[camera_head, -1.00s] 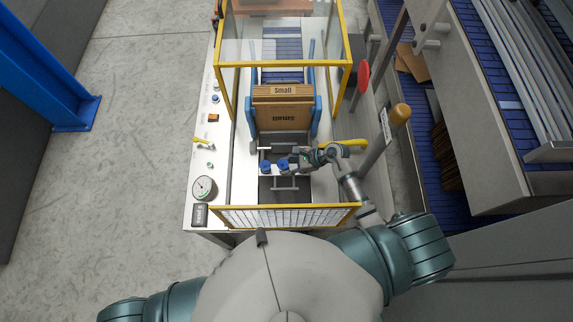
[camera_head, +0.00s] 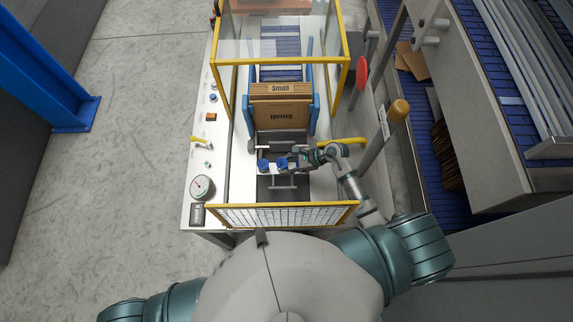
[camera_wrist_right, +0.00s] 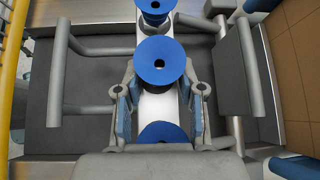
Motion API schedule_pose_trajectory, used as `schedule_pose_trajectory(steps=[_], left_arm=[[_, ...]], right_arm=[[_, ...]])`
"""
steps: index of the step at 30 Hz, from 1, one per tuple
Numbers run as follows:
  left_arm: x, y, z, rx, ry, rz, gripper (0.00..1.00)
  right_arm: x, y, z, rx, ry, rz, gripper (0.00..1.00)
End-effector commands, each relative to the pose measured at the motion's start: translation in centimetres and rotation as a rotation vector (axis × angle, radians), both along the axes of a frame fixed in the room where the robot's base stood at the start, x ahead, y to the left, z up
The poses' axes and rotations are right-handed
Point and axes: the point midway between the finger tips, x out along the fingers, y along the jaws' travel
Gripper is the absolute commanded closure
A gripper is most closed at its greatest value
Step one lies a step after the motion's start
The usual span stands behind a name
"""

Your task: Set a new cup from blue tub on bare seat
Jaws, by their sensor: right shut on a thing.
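Blue round cups sit on the grey bar assembly in the machine's bay; two of them (camera_head: 263,164) show in the head view. My right gripper (camera_head: 290,161) reaches in from the right and is at the right-hand cup. In the right wrist view its two fingers (camera_wrist_right: 160,90) flank a blue cup (camera_wrist_right: 160,60) with a dark centre hole, and they are shut on it. Another blue cup (camera_wrist_right: 155,8) shows above it, and a third (camera_wrist_right: 163,133) below, partly hidden by the gripper. I cannot pick out a blue tub or a bare seat. My left gripper is out of view.
A brown carton (camera_head: 281,113) marked Small stands between blue side guides behind the bay. A yellow-framed guard (camera_head: 283,215) stands at the front.

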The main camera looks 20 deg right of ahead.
Motion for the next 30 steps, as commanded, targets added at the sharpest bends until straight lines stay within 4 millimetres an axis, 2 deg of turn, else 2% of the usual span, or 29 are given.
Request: schedule_pose_trajectory(steps=[1, 3, 16, 17, 19, 20, 30], left_arm=[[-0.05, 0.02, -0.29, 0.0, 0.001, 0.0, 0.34], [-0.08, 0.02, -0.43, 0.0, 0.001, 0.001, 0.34], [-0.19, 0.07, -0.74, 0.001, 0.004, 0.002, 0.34], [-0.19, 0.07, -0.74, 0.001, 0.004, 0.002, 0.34], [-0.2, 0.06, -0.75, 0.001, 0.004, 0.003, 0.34], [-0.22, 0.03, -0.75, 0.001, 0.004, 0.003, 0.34], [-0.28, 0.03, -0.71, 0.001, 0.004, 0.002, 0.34]], right_arm=[[-0.53, -0.12, -1.15, -0.013, 0.017, 0.004, 0.92], [-0.61, -0.15, -1.43, -0.015, 0.02, 0.005, 0.92], [-0.78, -0.08, -2.01, -0.017, 0.027, 0.011, 0.92], [-0.77, -0.07, -2.02, -0.017, 0.027, 0.011, 0.53], [-0.76, -0.07, -2.02, -0.017, 0.026, 0.012, 0.36], [-0.75, -0.1, -2.01, -0.017, 0.026, 0.01, 0.31], [-0.68, -0.33, -1.82, -0.016, 0.021, 0.005, 0.31]])
